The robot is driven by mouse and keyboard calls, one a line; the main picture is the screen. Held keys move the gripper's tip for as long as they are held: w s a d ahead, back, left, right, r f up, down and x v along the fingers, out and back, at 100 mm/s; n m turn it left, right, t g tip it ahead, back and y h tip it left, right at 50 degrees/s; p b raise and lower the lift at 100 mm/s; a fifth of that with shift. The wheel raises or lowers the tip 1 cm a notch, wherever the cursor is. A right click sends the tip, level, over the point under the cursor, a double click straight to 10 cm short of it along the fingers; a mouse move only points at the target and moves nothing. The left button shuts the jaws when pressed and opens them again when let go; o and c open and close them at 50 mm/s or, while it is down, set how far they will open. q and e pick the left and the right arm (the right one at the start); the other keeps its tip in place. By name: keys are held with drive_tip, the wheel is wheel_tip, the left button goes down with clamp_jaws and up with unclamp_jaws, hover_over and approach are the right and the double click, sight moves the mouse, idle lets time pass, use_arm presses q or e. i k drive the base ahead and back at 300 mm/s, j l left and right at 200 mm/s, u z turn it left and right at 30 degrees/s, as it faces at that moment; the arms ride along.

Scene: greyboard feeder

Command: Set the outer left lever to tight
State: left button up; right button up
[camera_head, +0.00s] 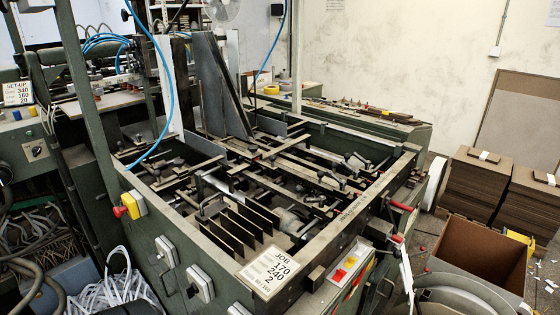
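The green greyboard feeder (195,240) fills the middle of the view, with metal rails and bars across its open top. Several small dark clamp levers with round knobs sit on the rails, among them one near the right side (357,161) and one at the front left (210,207). I cannot tell which is the outer left lever, nor whether any lever is tight or loose. Two red-handled levers (400,206) stick out at the right front side. Neither of my grippers is in view.
A job card (269,273) reading 170, 240, 2 lies on the front corner. A set-up card (18,94) stands at far left. A red stop button (120,212) is on the left side. Board stacks (480,185) and an open brown box (480,255) stand at right.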

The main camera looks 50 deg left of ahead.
sight(321, 200)
drive_tip(key=u, duration=1.8)
